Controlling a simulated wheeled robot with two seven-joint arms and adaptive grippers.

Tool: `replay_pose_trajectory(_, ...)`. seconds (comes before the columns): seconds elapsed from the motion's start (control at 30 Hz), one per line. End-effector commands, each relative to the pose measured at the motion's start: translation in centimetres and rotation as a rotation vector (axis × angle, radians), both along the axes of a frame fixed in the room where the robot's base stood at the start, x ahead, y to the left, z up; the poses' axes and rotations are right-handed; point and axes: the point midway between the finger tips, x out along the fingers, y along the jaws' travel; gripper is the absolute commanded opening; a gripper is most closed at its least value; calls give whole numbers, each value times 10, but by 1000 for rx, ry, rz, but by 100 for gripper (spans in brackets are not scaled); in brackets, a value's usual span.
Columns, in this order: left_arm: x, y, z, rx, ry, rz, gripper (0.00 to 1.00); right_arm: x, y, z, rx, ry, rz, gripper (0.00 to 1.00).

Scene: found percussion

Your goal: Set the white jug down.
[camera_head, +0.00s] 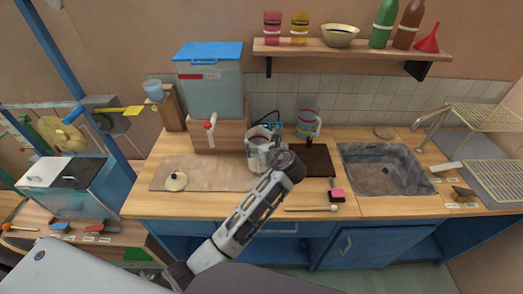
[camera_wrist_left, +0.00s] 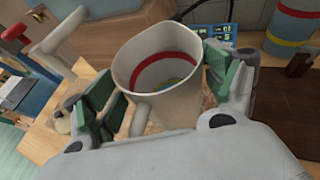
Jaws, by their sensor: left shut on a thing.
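In the left wrist view the jug (camera_wrist_left: 172,112) is between the green finger pads of my gripper (camera_wrist_left: 165,95). Its open mouth faces the camera, and red and yellow-blue bands show inside. Its base is hidden, so I cannot tell whether it touches the surface. My right gripper is not in view.
A water tank (camera_head: 210,90) with a blue lid and tap stands behind left. A striped jug (camera_head: 307,127) and a blue device (camera_head: 276,129) are behind. A dark board (camera_head: 318,160) lies right, then a sink (camera_head: 385,172).

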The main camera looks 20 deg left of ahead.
Motion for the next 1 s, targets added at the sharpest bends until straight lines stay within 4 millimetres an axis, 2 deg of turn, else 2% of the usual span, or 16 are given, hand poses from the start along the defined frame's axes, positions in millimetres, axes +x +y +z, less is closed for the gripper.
replay_pose_trajectory(0.33, 0, 0, -30, 2, -1, 1, 18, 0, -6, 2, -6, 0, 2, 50)
replay_pose_trajectory(0.83, 0, 0, -35, 1, -2, -1, 18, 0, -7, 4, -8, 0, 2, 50)
replay_pose_trajectory(0.87, 0, 0, -36, 1, 1, 0, 89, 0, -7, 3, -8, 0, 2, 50)
replay_pose_trajectory(0.93, 0, 0, -36, 1, 1, 0, 98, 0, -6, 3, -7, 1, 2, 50)
replay_pose_trajectory(1.0, 0, 0, -36, 0, 1, 0, 100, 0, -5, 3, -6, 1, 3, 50)
